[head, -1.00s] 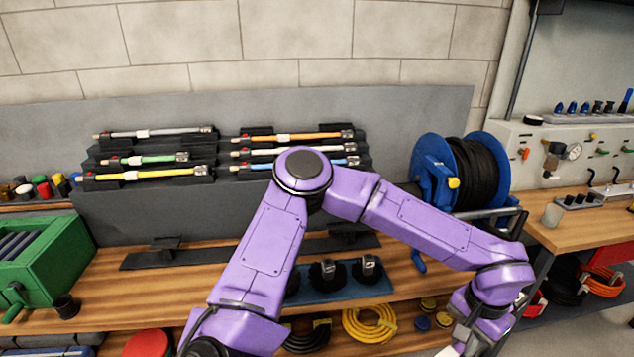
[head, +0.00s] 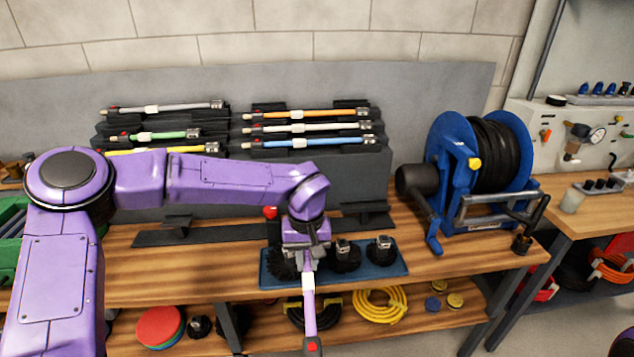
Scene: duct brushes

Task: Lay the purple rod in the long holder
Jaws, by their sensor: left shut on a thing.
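The purple rod (head: 309,312) is in my left gripper (head: 307,258), which is shut on it near its white collar. The rod points down the picture toward me, its dark end with a red mark lowest, over the bench's front edge. Its far end is hidden by the gripper. The long holder (head: 205,233) is a dark flat bar with two raised supports, lying on the bench behind the gripper. My left wrist hides part of its middle. No rod is seen lying in it. My right gripper is not in view.
A blue mat (head: 396,271) with black brushes lies under and beside the gripper. Other coloured rods lie on a stepped black rack (head: 345,180) behind the holder. A blue hose reel (head: 449,170) stands to the right. A small red object (head: 270,212) is near the holder.

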